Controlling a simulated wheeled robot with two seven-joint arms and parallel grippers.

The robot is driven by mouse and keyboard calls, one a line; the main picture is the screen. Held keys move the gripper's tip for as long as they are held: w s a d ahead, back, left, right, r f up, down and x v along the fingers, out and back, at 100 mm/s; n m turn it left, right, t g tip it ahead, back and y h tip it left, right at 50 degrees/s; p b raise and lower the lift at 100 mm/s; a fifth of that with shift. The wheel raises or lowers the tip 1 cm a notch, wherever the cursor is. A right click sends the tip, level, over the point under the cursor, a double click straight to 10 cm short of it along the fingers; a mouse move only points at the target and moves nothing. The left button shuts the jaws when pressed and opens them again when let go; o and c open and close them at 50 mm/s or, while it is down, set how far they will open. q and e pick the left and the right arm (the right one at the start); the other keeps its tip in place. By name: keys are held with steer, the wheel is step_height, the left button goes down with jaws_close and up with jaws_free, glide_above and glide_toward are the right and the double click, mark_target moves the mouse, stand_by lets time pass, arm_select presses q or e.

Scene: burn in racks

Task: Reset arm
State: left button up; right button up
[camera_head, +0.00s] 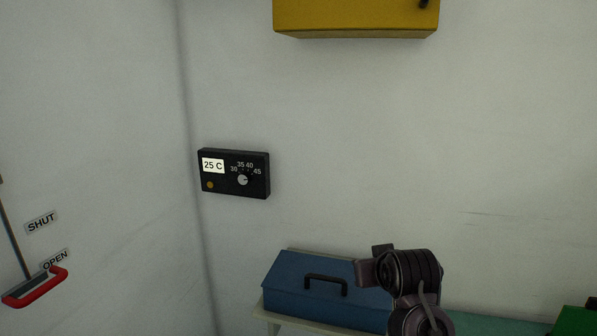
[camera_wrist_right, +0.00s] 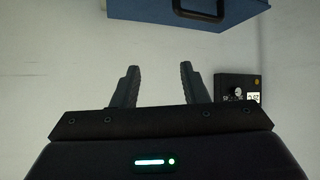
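My right arm rises at the lower right of the head view, in front of the right part of a blue toolbox. The fingers of my right gripper (camera_wrist_right: 160,85) show in the right wrist view. They stand well apart with nothing between them, and a white wall lies behind the gap. The arm's dark wrist joint hides part of the toolbox in the head view. My left gripper is in neither view.
A black thermostat (camera_head: 234,173) reading "25 C" is on the wall; it also shows in the right wrist view (camera_wrist_right: 236,86). The blue toolbox (camera_head: 318,287) sits on a shelf. A yellow box (camera_head: 355,18) is above. A red-handled lever (camera_head: 35,287) is at left, by "OPEN".

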steer(key=s+d+f+g, duration=0.2)
steer(key=s+f+g, duration=0.1)
steer(key=s+f, duration=0.95)
steer(key=s+d+f+g, duration=0.15)
steer(key=s+f, duration=0.25)
steer(key=s, duration=0.5)
steer(key=s+d+f+g, duration=0.1)
steer(key=s+f+g, duration=0.3)
steer(key=s, duration=0.5)
steer(key=s+d+f+b+x, duration=0.1)
steer(key=s+x, duration=0.2)
steer(key=x, duration=1.2)
steer(key=s+b+x, duration=0.2)
steer(key=s+x, duration=0.1)
steer(key=x, duration=1.2)
steer(key=s+d+f+n+g+b, duration=0.1)
steer(key=s+d+f+b, duration=0.1)
steer(key=s+f, duration=1.9)
step_height(320, 180, down, 3)
steer(key=shift+d, duration=0.6)
steer(key=shift+s, duration=0.15)
steer(key=shift+c, duration=0.3)
